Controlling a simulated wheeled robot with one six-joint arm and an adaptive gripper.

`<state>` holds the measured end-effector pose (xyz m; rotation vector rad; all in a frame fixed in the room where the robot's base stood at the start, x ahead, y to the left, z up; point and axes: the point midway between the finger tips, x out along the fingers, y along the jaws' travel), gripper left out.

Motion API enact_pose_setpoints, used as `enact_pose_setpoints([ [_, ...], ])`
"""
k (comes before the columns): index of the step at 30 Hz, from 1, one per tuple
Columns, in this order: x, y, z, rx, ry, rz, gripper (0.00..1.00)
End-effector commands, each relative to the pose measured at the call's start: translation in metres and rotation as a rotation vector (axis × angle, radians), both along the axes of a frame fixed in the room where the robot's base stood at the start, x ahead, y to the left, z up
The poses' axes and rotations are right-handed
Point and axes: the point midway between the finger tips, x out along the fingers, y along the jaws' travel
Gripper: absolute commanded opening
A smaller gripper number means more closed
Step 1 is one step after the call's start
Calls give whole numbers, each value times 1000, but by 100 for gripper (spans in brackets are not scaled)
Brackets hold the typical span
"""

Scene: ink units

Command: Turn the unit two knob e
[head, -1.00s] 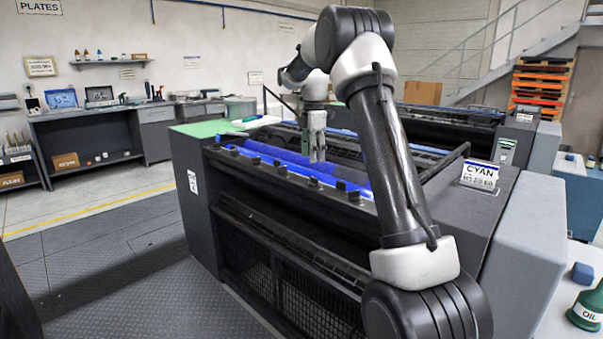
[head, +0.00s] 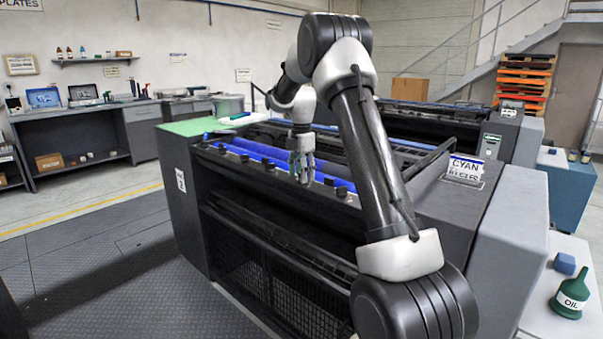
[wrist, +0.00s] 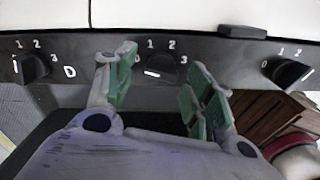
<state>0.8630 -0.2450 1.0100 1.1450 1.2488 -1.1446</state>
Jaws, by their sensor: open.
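In the wrist view a dark knob (wrist: 158,63) with a 1-2-3 scale sits between my open fingers, its letter hidden. A white mark shows on its lower edge. Knob D (wrist: 35,67) is to its left and another knob (wrist: 288,72) to its right, letter out of sight. My gripper (wrist: 162,88) has green-padded fingers apart on either side of the middle knob; I cannot tell whether they touch it. In the head view my gripper (head: 303,172) points down at the knob row on the CYAN unit's front rail, hiding part of that row.
Blue rollers (head: 250,147) lie just behind the knob row. The CYAN sign (head: 466,168) stands on the unit's right side. An oil bottle (head: 571,297) and a blue block (head: 564,263) are on a pale surface at right. The floor at left is open.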

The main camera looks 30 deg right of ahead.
Motion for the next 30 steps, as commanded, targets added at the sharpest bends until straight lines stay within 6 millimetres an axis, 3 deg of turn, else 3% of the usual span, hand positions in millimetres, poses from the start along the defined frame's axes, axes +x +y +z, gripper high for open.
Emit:
enact_pose_setpoints([
  [2, 0, 0, 0, 0, 0, 0, 54],
  [9, 0, 0, 0, 0, 0, 0, 10],
  [10, 0, 0, 0, 0, 0, 0, 8],
  [20, 0, 0, 1, 0, 0, -36, 8],
  [30, 1, 0, 1, 0, 0, -251, 8],
])
